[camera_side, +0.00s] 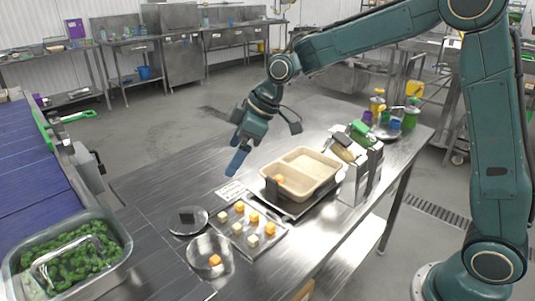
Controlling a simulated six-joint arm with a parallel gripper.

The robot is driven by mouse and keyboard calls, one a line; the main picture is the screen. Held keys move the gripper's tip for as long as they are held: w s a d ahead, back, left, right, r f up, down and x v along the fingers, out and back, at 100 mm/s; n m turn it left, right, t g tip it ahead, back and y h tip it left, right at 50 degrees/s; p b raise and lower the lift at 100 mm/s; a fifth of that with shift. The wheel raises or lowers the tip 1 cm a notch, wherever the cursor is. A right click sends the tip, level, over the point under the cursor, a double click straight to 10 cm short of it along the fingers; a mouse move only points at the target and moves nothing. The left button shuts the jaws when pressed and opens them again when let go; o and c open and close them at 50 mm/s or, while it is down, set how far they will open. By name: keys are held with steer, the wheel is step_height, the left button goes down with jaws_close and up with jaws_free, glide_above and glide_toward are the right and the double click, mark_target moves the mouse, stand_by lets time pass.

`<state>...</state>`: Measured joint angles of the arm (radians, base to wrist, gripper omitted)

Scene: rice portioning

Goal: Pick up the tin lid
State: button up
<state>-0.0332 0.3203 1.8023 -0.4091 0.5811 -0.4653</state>
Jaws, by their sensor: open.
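The tin lid (189,226) looks like a round grey metal disc with a dark block-like grip on top. It lies flat on the steel table, left of the tray of cubes. My gripper (238,161) hangs in the air above the table, up and to the right of the lid, with blue fingers pointing down. It is open, and I see nothing held in it. It is clear of the lid.
A clear round bowl (208,270) with an orange cube stands just in front of the lid. A metal tray (274,246) holds several orange and pale cubes. A beige two-compartment container (267,171) sits behind it. A tub of greens (118,262) is at front left.

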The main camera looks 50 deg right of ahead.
steer(key=n+y, duration=0.1)
steer(key=n, duration=0.1)
glide_toward(186, 212)
steer(key=shift+g, duration=0.4)
steer(key=shift+w+x, duration=0.15)
steer(key=shift+x, duration=1.1)
steer(key=shift+w+x, duration=0.1)
steer(key=shift+x, duration=1.1)
steer(key=shift+w+d, duration=0.1)
steer(key=shift+d, duration=0.05)
steer(key=shift+x, duration=2.6)
steer(key=shift+r, duration=0.1)
steer(key=shift+c, duration=0.2)
steer(key=c, duration=0.6)
